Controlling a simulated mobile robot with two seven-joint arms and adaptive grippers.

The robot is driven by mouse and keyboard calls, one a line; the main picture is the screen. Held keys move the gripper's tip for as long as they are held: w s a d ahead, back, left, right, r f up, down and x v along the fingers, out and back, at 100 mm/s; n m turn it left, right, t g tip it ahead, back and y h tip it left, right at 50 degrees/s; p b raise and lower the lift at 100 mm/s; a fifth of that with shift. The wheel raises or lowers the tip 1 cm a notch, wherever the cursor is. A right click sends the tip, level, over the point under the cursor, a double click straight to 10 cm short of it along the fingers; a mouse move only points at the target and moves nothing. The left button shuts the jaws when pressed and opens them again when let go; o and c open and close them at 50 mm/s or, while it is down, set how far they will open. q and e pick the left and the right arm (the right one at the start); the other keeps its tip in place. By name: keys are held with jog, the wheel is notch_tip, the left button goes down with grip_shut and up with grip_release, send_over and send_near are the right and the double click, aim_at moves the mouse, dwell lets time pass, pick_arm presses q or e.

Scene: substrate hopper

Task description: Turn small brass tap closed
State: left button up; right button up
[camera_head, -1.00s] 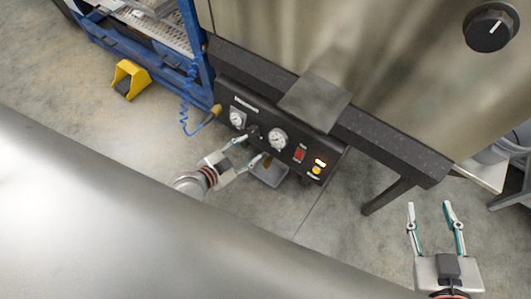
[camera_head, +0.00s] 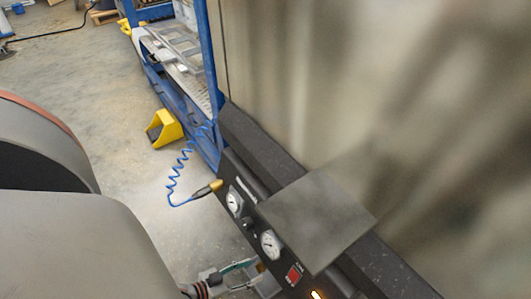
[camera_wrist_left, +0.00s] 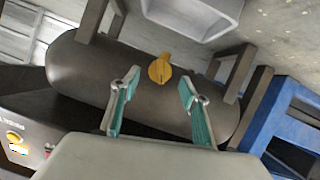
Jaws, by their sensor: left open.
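The small brass tap (camera_wrist_left: 160,69) shows in the left wrist view as a yellow-brass handle on the side of a dark grey horizontal cylinder (camera_wrist_left: 75,75). My left gripper (camera_wrist_left: 159,80) is open, with one teal-padded finger on each side of the tap in the picture. Nothing is between its pads that I can see held, and I cannot tell how far the tap is from the fingertips. My right gripper is out of view.
A black panel with gauges (camera_head: 270,243) and a red switch (camera_head: 293,274) runs beside the gripper. A grey tray (camera_wrist_left: 195,14) lies beyond the cylinder. A blue frame (camera_wrist_left: 285,120) stands close at right.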

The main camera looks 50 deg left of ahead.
aim_at(257, 269)
pick_arm(q)
jog(key=x, duration=0.1)
jog(key=b+x, duration=0.1)
jog(key=x, duration=0.1)
jog(key=shift+w+f, duration=0.15)
jog(key=shift+f, duration=0.25)
jog(key=shift+w+d, duration=0.15)
jog(key=shift+w, duration=0.6)
jog(key=c, duration=1.1)
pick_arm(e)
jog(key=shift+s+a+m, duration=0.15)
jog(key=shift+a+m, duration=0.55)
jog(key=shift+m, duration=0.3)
